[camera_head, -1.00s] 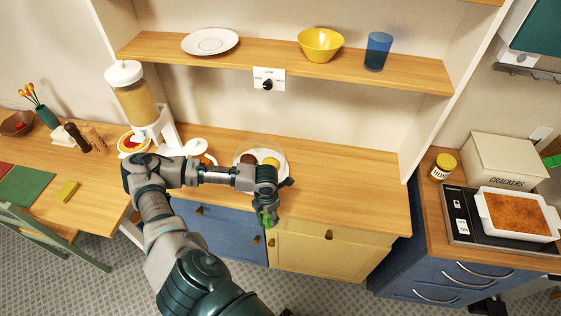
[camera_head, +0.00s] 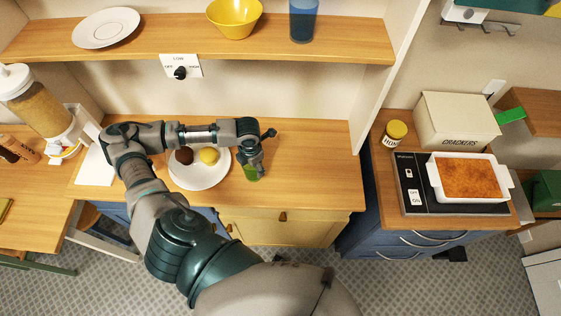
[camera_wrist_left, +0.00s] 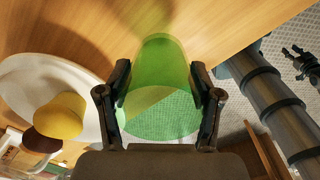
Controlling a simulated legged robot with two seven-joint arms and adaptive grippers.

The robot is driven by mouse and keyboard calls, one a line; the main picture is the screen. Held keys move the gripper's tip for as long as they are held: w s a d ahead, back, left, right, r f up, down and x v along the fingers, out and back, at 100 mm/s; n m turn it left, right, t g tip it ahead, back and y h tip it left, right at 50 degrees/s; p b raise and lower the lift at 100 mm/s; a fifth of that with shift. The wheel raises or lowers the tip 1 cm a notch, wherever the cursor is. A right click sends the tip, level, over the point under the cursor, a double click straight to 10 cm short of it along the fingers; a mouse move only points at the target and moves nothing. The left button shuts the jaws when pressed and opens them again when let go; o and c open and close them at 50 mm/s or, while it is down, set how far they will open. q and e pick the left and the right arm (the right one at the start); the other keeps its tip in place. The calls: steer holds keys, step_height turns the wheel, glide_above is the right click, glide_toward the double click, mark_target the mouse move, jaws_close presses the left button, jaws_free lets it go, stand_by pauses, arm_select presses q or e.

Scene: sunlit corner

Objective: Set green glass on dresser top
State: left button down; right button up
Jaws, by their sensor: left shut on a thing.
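The green glass (camera_head: 251,173) is held in my left gripper (camera_head: 253,164), low over the wooden dresser top (camera_head: 308,180) near its front edge. In the left wrist view the see-through green glass (camera_wrist_left: 160,95) sits between the two dark fingers of the left gripper (camera_wrist_left: 160,82), which are shut on its sides. I cannot tell whether the glass touches the wood.
A white plate (camera_head: 200,182) with a yellow and a dark brown item lies just left of the glass. The dresser top right of the glass is clear. Above is a shelf (camera_head: 270,47) with a plate, yellow bowl and blue glass. A counter with a baking dish (camera_head: 470,179) stands at right.

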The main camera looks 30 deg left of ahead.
arm_select(q)
steer(key=w+d, duration=0.3)
steer(key=w+d+p, duration=0.1)
steer(key=w+d, duration=0.2)
steer(key=w+d+f, duration=0.1)
steer(key=w+d, duration=0.2)
steer(key=d, duration=0.1)
steer(key=shift+w, duration=0.1)
steer(key=shift+d+f, duration=0.1)
steer(key=f, duration=0.3)
steer(key=shift+w+a+f+p, duration=0.1)
steer(key=shift+a+f+p, duration=0.05)
steer(key=shift+a+p, duration=0.25)
steer(key=shift+a+f, duration=0.1)
steer(key=shift+f, duration=0.1)
steer(key=shift+a, duration=0.1)
steer(key=shift+c, duration=0.9)
jaws_free()
steer(key=shift+d, duration=0.45)
steer(key=shift+r, duration=0.15)
